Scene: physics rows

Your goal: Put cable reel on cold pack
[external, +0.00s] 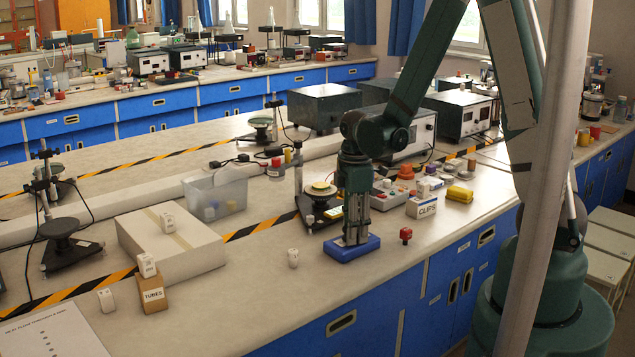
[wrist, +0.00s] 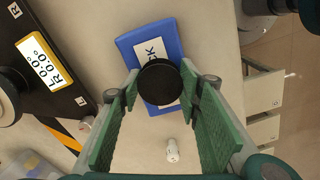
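The cold pack (external: 337,251) is a flat blue pack with a white label, lying on the bench near its front edge. In the wrist view the pack (wrist: 133,43) lies under my fingers, its label partly covered. The cable reel (wrist: 160,82) shows there as a black round disc over the pack. My gripper (external: 352,237) points straight down over the pack. In the wrist view its green fingers (wrist: 160,84) meet the reel's two sides, so it is shut on the reel. Whether the reel's underside touches the pack is hidden.
A small white cylinder (external: 293,258) stands left of the pack, and a red knob-like object (external: 405,235) stands right. A black stand (external: 318,215) is behind. A CLIPS box (external: 421,208) and a large carton (external: 172,245) are farther off. The bench front is mostly clear.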

